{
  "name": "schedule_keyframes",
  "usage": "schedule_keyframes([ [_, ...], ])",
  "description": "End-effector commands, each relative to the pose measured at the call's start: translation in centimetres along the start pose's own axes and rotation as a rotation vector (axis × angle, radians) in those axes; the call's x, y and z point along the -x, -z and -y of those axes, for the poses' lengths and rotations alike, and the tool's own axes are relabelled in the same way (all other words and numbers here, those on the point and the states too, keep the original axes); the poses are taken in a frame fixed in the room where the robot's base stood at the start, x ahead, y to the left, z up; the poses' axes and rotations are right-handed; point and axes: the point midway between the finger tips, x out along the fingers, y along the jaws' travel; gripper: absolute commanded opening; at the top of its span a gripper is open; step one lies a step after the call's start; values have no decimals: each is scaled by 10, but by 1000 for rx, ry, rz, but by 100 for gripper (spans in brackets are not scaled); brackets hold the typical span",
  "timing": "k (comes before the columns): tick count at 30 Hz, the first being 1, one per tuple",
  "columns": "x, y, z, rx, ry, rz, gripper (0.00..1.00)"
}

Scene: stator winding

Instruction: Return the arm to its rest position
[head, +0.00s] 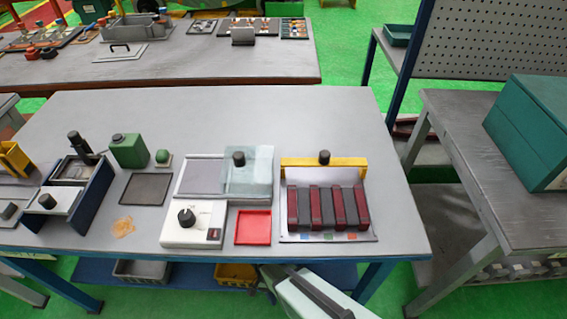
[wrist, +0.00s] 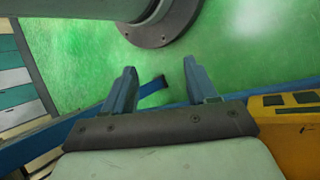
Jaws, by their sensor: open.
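In the wrist view my gripper (wrist: 160,82) is open, with its two blue fingers spread apart and nothing between them. Below and beyond the fingers lie the green floor (wrist: 85,60) and a blue beam (wrist: 55,137). In the head view a pale link of my arm shows at the bottom edge, in front of the workbench (head: 250,112). The fingers cannot be made out there.
On the bench stand a rack of dark red and grey bars (head: 328,207), a white unit with a knob (head: 193,222), a red tray (head: 253,227) and a green container (head: 129,150). The bench's back half is clear. A yellow-orange bin (wrist: 290,125) sits at right in the wrist view.

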Motion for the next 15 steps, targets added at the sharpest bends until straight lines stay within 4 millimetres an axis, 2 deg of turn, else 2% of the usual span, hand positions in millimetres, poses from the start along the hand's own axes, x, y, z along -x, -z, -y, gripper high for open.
schedule_keyframes([
  [1,-5,2,-15,7,8,18,57],
  [8,-26,12,-61,114,76,69,57],
  [15,-50,13,-112,237,165,109,57],
])
